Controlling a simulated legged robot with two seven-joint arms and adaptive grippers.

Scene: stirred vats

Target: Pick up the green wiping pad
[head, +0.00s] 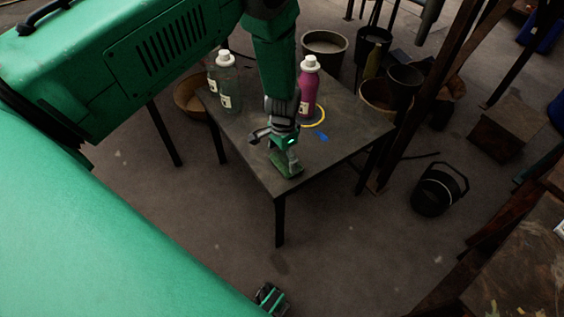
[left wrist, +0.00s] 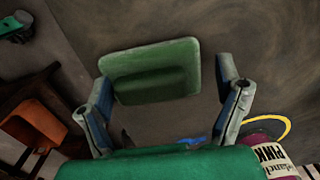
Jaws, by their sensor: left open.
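The green wiping pad (head: 287,164) lies on the dark table near its front corner. In the left wrist view the pad (left wrist: 150,58) is a rounded rectangle with a raised green block on it. My left gripper (head: 282,150) is open, just over the pad. Its two fingers stand apart at the pad's left and right sides in the left wrist view (left wrist: 166,75); I see no clear contact. A dark end with a green stripe (head: 270,298), apparently my right gripper, shows at the head view's bottom edge; its jaws are unclear.
A pink bottle (head: 308,90) stands behind my left gripper, by a yellow ring (head: 320,117) and a blue patch (head: 320,137). A greenish bottle (head: 224,85) stands at the table's left. Buckets stand behind; a black bucket (head: 434,192) is on the floor right.

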